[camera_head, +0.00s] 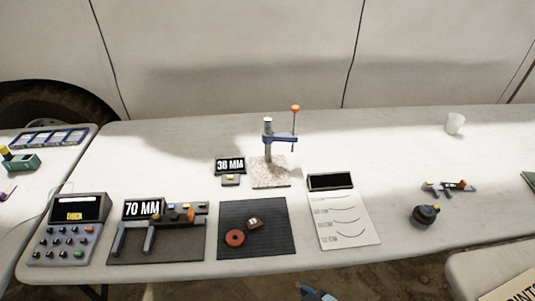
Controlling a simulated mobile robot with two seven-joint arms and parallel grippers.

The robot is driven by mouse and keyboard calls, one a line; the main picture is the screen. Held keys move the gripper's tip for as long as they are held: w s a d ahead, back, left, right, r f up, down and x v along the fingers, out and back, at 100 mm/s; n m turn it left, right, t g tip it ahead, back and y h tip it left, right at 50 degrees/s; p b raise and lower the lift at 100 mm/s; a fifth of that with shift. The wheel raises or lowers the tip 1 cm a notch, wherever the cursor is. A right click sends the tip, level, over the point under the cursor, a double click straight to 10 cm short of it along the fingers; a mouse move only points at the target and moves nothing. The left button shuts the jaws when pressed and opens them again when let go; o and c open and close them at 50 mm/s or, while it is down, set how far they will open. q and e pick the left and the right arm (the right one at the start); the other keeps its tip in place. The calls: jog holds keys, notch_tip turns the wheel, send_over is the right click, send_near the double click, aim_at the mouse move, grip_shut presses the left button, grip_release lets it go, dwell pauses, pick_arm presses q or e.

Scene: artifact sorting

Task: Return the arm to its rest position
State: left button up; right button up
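Neither of my grippers can be made out in the head view, and no arm is seen reaching over the white table (390,150). A small dark blue-grey part (316,294) shows at the bottom edge, below the table's front edge. It is cut off, and I cannot tell what it is.
A dark mat (277,243) holds a red ring (235,238) and a small brown piece (255,223). Around it stand a caliper device (150,238), a keypad box (70,238), a gauge stand (268,140), a white sheet (345,220), a dark round pot (425,215) and a cup (455,123).

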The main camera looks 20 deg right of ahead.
notch_tip(320, 180, up, 15)
jog(key=s+d+p, duration=0.1)
jog(key=p, duration=1.7)
jog(key=shift+d+h+p, duration=0.2)
jog(key=shift+h+p, duration=0.1)
jog(key=shift+r, duration=0.2)
